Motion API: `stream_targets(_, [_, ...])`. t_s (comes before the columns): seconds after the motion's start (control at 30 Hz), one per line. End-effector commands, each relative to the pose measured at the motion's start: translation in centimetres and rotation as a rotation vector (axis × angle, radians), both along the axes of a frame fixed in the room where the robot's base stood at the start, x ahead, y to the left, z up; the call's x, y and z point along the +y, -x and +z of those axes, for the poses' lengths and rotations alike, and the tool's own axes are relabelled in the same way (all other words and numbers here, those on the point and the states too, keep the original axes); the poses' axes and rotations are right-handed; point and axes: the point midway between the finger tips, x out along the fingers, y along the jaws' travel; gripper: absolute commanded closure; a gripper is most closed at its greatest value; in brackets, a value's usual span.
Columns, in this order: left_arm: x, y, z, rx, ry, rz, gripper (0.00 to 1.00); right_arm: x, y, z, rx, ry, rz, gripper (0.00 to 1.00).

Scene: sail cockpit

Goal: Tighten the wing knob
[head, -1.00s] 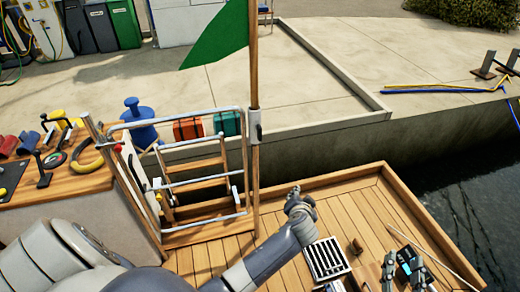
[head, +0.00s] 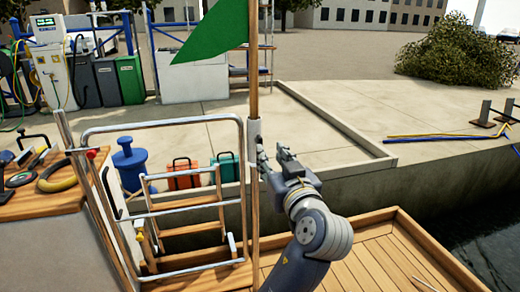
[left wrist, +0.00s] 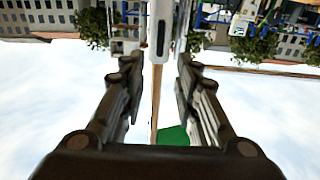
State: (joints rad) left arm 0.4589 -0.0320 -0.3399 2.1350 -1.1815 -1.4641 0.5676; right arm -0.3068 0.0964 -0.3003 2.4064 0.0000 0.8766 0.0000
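A wooden flagpole (head: 253,75) with a green flag (head: 212,32) stands in a pale socket (head: 253,138). My left gripper (head: 273,155) is raised just right of the socket, its fingers apart and empty. In the left wrist view, which looks upside down, the open fingers (left wrist: 158,95) frame the pole, and the socket (left wrist: 161,22) lies ahead between them. A small dark part (left wrist: 161,40) on the socket may be the wing knob; its wings cannot be made out. In the head view the knob is not clear beside the fingers. My right gripper is not in view.
A metal rail (head: 165,120) and a ladder with wooden steps (head: 190,200) stand left of the pole. The wooden deck (head: 375,260) at right is mostly clear.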

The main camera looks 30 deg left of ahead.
Motion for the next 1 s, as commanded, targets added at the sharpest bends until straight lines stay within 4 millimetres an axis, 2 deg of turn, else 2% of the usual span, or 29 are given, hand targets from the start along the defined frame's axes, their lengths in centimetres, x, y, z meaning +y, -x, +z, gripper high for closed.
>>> stream_targets(0.5, [6.7,-5.7,-0.1,0.003,-0.004,0.002,0.71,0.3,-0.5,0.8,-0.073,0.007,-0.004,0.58])
stream_targets(0.7, [7.8,-6.6,0.0,0.002,-0.002,0.0,0.71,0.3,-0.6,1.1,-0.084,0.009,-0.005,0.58])
stream_targets(0.97, [7.9,-6.7,0.0,0.003,-0.001,0.0,0.71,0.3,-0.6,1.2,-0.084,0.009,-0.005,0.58])
stream_targets(1.0, [7.9,-6.7,0.0,0.003,-0.001,0.0,0.75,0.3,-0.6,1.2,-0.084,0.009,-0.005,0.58])
